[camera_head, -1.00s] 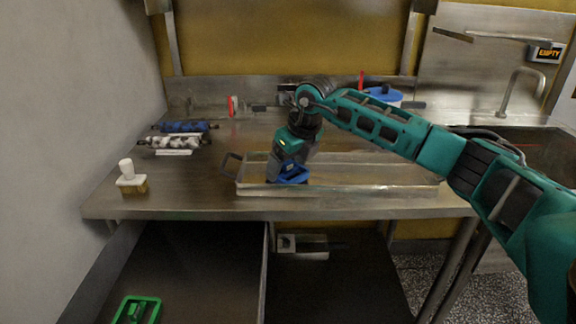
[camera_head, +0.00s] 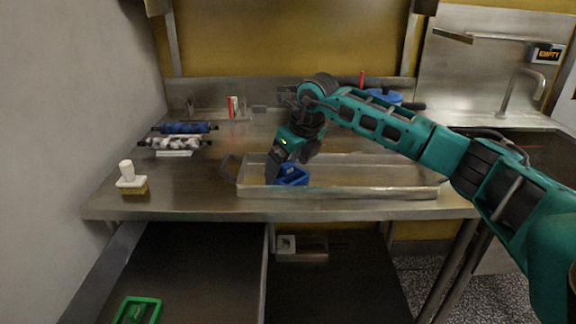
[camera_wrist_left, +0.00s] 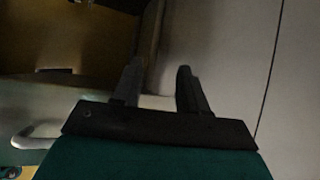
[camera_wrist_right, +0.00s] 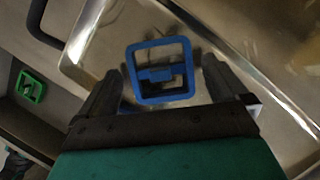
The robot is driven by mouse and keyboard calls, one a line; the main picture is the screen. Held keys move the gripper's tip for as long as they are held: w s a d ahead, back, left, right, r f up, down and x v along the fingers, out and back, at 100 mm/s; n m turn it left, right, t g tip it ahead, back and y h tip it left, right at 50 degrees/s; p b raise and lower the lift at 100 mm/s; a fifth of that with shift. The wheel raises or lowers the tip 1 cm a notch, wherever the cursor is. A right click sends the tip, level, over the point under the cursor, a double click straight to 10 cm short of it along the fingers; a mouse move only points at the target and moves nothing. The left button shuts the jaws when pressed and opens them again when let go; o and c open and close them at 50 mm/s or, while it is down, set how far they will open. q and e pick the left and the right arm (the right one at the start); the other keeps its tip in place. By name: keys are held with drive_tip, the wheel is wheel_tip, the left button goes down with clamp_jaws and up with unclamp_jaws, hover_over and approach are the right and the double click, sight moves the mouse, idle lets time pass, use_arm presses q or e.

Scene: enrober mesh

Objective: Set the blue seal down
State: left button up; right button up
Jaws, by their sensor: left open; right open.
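The blue seal (camera_head: 291,176) is a blue frame with a crossbar. It lies in the left end of the shallow metal tray (camera_head: 340,193) on the steel table. My right gripper (camera_head: 274,176) is at the seal's left side in the head view. In the right wrist view the seal (camera_wrist_right: 160,72) shows between and just beyond the fingers of my right gripper (camera_wrist_right: 158,84), which are apart. Whether a finger touches it I cannot tell. My left gripper (camera_wrist_left: 158,80) shows in its own wrist view, open and empty in a dark area.
A brush with a white handle (camera_head: 131,180) stands at the table's left. Blue and white rollers (camera_head: 180,135) lie behind it. A blue-lidded tub (camera_head: 384,96) stands behind my right arm. A green frame (camera_head: 137,310) lies low at left. The tray's right part is clear.

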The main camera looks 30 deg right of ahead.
drive_tip(key=v, duration=1.1)
drive_tip(key=shift+p, duration=0.35)
drive_tip(key=shift+f, duration=0.1)
